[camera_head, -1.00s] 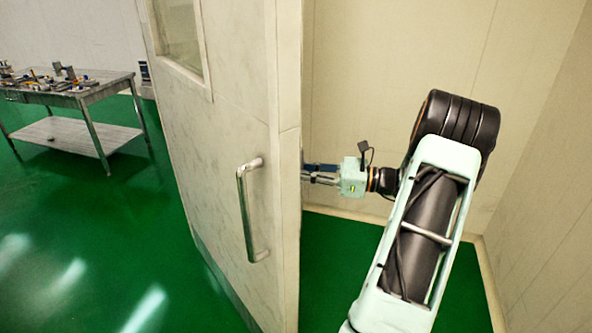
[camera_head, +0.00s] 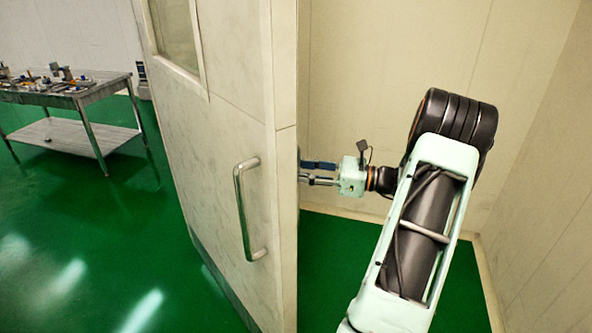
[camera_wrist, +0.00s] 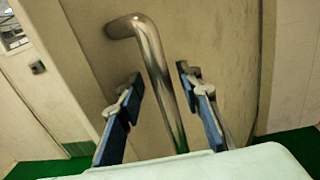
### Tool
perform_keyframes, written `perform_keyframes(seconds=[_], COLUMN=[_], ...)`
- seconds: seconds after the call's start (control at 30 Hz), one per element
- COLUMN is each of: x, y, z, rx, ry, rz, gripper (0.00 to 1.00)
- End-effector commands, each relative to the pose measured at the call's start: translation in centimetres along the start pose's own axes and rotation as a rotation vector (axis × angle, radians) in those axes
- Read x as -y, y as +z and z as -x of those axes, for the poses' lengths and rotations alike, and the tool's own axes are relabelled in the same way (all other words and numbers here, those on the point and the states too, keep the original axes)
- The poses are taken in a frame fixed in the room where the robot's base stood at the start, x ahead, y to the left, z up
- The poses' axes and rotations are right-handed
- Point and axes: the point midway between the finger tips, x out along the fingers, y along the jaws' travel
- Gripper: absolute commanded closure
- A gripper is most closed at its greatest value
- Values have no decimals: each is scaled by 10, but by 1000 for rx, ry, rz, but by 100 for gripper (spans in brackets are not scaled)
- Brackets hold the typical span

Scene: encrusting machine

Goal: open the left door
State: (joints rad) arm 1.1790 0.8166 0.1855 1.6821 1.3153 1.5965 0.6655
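The pale door leaf (camera_head: 235,130) stands swung open in the head view, with its free edge toward me and a metal bar handle (camera_head: 240,210) on its left face. My gripper (camera_head: 308,173) is at the door's right face, its fingertips partly hidden by the door edge. In the wrist view, a curved metal handle (camera_wrist: 160,75) on that face runs between the two blue-padded fingers of my gripper (camera_wrist: 160,80). The fingers are spread, one on each side of the bar, with visible gaps. Any contact with the door face cannot be told.
A metal table (camera_head: 85,98) with several small items stands at the far left. A beige wall (camera_head: 400,60) is behind my arm, and another wall (camera_head: 545,180) closes off the right. Green floor (camera_head: 90,230) is clear left of the door.

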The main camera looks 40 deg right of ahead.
Motion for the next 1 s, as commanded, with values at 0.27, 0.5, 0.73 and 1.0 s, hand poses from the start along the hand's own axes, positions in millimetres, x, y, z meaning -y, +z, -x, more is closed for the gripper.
perform_keyframes(seconds=[0.27, 0.5, 0.73, 1.0], x=[1, 1, 0, 0], y=[0, -1, -1, -1], z=[27, 79, 112, 121], rx=[-1, -1, -1, -2], ry=[-4, -5, -2, -1], rz=[2, 0, 0, -1], gripper=[67, 67, 67, 67])
